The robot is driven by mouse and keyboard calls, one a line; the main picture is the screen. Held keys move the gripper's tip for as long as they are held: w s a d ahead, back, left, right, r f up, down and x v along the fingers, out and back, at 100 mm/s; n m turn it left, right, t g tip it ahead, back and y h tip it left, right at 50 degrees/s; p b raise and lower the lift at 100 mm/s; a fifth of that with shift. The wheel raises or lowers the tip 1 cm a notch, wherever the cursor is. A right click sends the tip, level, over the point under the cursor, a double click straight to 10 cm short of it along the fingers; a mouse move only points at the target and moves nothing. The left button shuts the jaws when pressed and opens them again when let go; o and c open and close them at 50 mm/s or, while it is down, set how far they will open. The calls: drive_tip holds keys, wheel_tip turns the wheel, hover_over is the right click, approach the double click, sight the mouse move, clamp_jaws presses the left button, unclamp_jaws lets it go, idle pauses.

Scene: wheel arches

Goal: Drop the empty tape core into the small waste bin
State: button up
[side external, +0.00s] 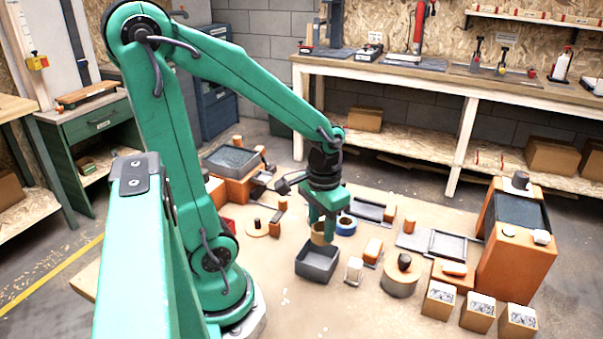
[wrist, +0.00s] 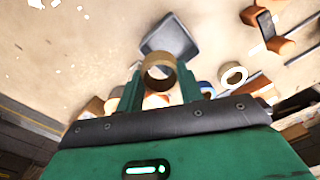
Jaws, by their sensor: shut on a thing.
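The empty tape core is a tan cardboard ring (side external: 318,236). My gripper (side external: 323,226) is shut on it and holds it between the two green fingers. In the wrist view the core (wrist: 160,59) shows as an open ring between the fingertips. The small waste bin is a dark grey open box (side external: 317,267) on the tan work surface, just below the core in the side view. In the wrist view the bin (wrist: 183,42) lies just beyond the core, partly covered by it. The core appears above the bin's back rim; the exact gap is hard to tell.
A blue tape roll (side external: 346,226) lies right of my gripper. A small white-and-orange block (side external: 354,270) stands close right of the bin. Further right are a round orange piece (side external: 400,282) and several filled boxes (side external: 478,312). The surface left of the bin is mostly clear.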

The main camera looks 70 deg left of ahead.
drive_tip(key=shift+f, duration=0.9)
drive_tip(key=o, duration=1)
drive_tip(key=shift+r, duration=0.2)
wheel_tip(320, 180, up, 8)
drive_tip(key=shift+f, duration=0.25)
